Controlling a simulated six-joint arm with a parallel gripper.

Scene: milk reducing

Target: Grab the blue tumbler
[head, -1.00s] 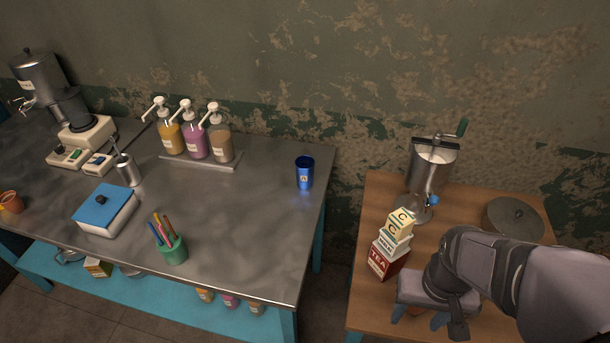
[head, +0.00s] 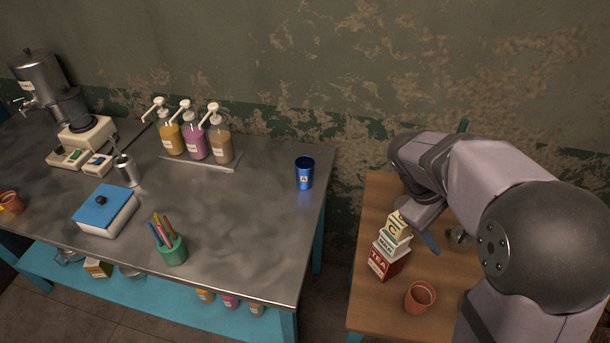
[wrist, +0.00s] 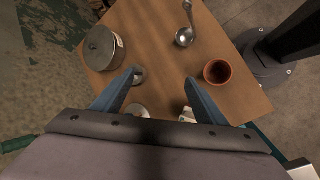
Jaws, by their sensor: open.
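The blue tumbler (head: 304,173) stands upright near the right end of the metal table (head: 255,255) in the head view. It carries a small label and nothing touches it. I do not see it in the wrist view. My gripper (head: 425,238) is over the wooden table, to the right of and apart from the tumbler, beside the stacked boxes. In the wrist view its two blue fingers (wrist: 162,77) are spread with nothing between them. In the head view my arm hides part of the gripper.
Stacked tea and milk boxes (head: 390,245) stand on the wooden table (head: 375,315), with a terracotta cup (head: 420,298) nearby. Pump bottles (head: 195,140) stand left of the tumbler. The metal surface around the tumbler is clear.

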